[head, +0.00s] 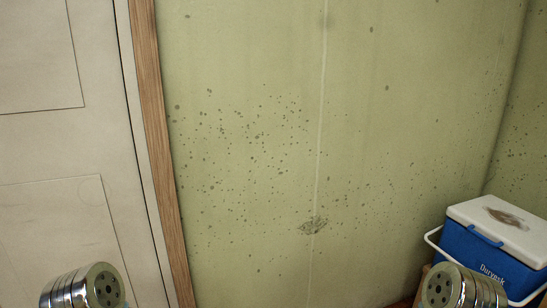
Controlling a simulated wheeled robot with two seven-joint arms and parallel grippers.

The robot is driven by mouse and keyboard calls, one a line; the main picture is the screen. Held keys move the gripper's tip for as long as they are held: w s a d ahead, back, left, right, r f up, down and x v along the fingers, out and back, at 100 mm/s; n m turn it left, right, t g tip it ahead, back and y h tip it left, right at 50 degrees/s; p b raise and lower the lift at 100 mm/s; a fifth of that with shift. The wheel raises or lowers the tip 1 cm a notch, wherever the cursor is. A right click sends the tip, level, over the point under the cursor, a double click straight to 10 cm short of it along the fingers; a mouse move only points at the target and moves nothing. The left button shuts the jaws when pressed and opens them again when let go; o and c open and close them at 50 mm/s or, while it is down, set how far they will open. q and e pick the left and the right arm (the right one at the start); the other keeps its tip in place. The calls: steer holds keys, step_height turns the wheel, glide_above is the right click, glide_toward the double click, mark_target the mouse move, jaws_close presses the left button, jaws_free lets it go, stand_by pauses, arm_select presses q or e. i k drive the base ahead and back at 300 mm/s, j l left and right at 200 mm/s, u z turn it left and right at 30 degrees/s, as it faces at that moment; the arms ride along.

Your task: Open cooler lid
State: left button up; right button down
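A blue cooler (468,249) with a white lid (503,224) stands at the lower right, by the corner of the room. The lid is shut and has a brown stain on top. A white handle (432,237) hangs out at its left side. Parts of my two arms show as silver cylinders at the lower left and lower right edges. The right one overlaps the cooler's lower front in the picture; I cannot tell whether they touch. Neither gripper's fingers are in view.
A stained green wall (260,150) fills the middle, with a corner at the right behind the cooler. A pale panelled door (60,150) with a wooden frame (155,130) is at the left. A little brown surface shows beside the cooler's base.

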mark_target(522, 234)
steer(key=z, duration=1.45)
